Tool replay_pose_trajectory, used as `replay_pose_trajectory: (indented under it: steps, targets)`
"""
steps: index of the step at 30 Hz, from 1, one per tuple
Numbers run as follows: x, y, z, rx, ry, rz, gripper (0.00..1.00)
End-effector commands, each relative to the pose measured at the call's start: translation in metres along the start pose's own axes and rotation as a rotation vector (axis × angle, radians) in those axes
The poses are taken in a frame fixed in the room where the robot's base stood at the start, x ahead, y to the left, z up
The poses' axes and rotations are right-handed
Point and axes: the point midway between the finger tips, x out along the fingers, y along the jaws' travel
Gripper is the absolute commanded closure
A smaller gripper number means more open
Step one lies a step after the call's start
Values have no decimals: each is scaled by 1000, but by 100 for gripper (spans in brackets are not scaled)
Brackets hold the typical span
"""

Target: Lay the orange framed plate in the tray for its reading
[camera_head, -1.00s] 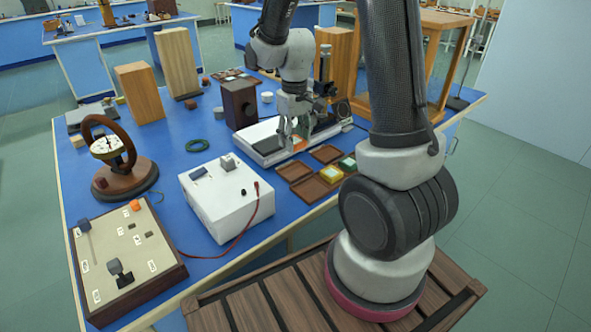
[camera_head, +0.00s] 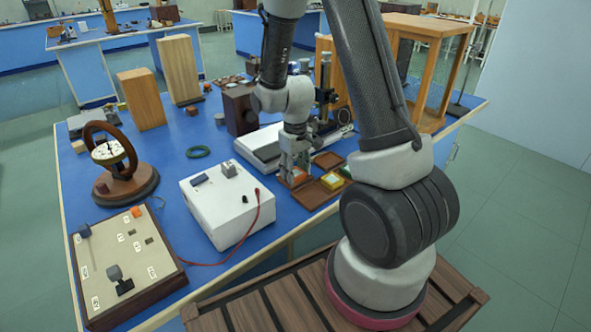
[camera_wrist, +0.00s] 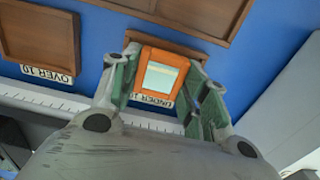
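The orange framed plate (camera_wrist: 160,75), with a pale window, sits between the green-padded fingers of my gripper (camera_wrist: 157,88), which look closed on its sides. In the head view the plate (camera_head: 298,178) shows small below my gripper (camera_head: 296,168), at the left of the brown trays. A brown tray rim (camera_wrist: 165,42) shows just behind the plate, and a partly hidden "UNDER 10" label (camera_wrist: 155,101) shows in front of it. Whether the plate touches the tray floor I cannot tell. The "OVER 10" tray (camera_wrist: 38,35) is empty at the upper left.
A white box (camera_head: 225,203) with a red cable stands to the left, and a dark block (camera_head: 238,110) stands farther back.

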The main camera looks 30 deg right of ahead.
Motion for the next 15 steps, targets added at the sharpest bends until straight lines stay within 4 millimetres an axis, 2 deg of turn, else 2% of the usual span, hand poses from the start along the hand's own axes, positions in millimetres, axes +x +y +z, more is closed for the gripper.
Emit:
replay_pose_trajectory:
  steps: [1,3,15]
  targets:
    - [0,0,0,0,0,0,45]
    - [0,0,0,0,0,0,34]
    - [-4,0,0,0,2,0,34]
